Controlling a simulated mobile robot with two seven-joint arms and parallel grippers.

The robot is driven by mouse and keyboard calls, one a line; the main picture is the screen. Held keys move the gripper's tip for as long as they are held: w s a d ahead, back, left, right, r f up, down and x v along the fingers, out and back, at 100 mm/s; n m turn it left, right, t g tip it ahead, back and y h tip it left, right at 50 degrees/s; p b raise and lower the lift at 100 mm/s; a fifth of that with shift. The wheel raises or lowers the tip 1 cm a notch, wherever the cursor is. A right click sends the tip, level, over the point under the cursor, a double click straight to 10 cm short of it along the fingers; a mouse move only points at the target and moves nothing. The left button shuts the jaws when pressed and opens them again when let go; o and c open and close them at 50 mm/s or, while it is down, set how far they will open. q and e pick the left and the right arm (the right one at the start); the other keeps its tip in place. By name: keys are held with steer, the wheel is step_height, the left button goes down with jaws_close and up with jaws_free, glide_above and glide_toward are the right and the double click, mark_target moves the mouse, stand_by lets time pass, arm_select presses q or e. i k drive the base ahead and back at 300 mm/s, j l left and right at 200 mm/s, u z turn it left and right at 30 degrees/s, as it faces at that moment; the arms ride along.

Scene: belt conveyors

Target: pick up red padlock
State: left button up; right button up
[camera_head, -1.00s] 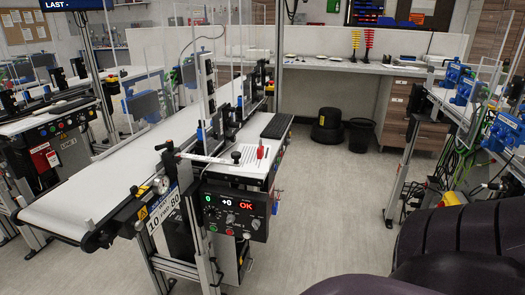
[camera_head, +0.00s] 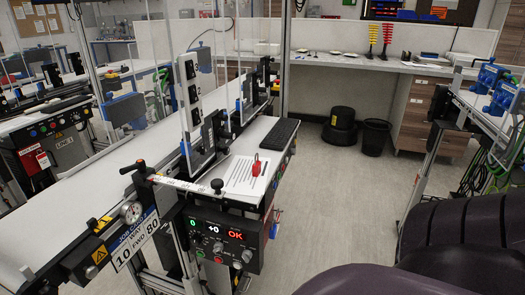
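A small red padlock (camera_head: 256,168) stands on the white side shelf (camera_head: 236,187) of the near conveyor, close to the shelf's right edge. Neither of my grippers shows in the head view. Only dark rounded parts, likely of my own body, fill the lower right corner, well apart from the padlock.
The conveyor belt (camera_head: 85,205) runs to the left. Clear panels stand beside it. A black bin (camera_head: 375,137) stands at the back. The grey floor (camera_head: 330,205) right of the conveyor is free.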

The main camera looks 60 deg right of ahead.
mark_target(257, 166)
steer(key=i+l, duration=0.1)
steer(key=l, duration=0.5)
steer(key=i+l, duration=0.1)
steer(key=l, duration=1.05)
steer(key=i, duration=0.05)
